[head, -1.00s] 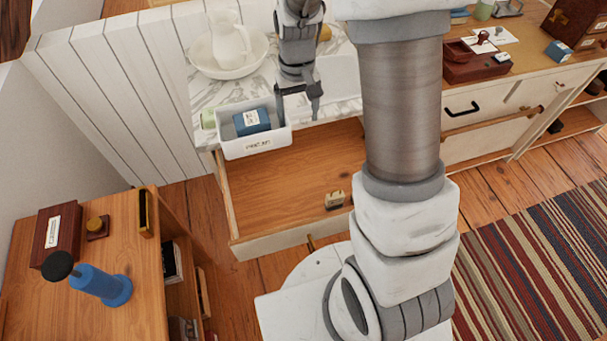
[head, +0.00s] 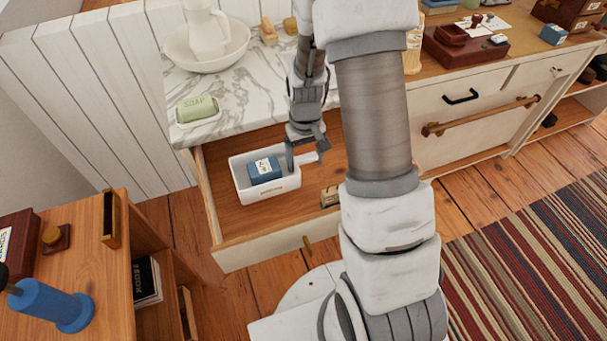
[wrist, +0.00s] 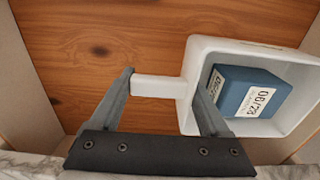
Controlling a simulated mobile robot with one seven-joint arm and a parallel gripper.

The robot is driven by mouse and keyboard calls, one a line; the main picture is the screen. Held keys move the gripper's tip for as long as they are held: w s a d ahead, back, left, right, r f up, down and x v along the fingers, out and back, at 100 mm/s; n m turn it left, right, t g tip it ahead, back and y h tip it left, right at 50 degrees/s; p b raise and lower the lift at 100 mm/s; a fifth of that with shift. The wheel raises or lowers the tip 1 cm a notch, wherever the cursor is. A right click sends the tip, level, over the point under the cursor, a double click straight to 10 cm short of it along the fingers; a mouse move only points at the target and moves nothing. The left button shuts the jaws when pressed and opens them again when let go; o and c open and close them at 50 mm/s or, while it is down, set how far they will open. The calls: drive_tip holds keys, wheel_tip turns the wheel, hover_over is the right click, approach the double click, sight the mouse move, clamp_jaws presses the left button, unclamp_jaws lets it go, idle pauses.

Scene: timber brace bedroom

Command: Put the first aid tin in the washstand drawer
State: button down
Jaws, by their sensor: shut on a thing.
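A white open-topped tin (head: 270,190) with a small label on its front, too small to read, is inside the open washstand drawer (head: 260,217). It holds a blue box (head: 264,169). My gripper (head: 306,158) is shut on the tin's short white handle at its right end. In the wrist view, my gripper (wrist: 160,86) has a finger at each end of the handle, and the tin (wrist: 240,47) sits over the wooden drawer floor (wrist: 90,45). I cannot tell whether the tin's base touches that floor.
A small tan block (head: 330,196) lies in the drawer, right of the tin. Green soap on a dish (head: 198,109) and a white basin with a jug (head: 206,50) stand on the marble top. A wooden cabinet (head: 85,240) stands at the left. Drawer floor in front of the tin is clear.

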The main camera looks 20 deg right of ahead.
sight(305, 181)
drive_tip(key=shift+f+b, duration=0.6)
drive_tip(key=shift+f, duration=2.05)
drive_tip(key=shift+f, duration=0.15)
unclamp_jaws()
wheel_tip(305, 181, up, 13)
drive_tip(key=p, duration=0.3)
drive_tip(key=shift+f, duration=0.15)
drive_tip(key=s+a+r+t, duration=0.1)
drive_tip(key=s+a+r, duration=0.15)
drive_tip(key=r, duration=0.45)
drive_tip(key=s+a+r+t, duration=0.1)
drive_tip(key=s+r+t, duration=0.15)
drive_tip(key=r, duration=0.45)
drive_tip(key=s+a+r+t, duration=0.2)
drive_tip(key=s+r, duration=0.7)
drive_tip(key=s, duration=0.3)
drive_tip(key=shift+s, duration=0.15)
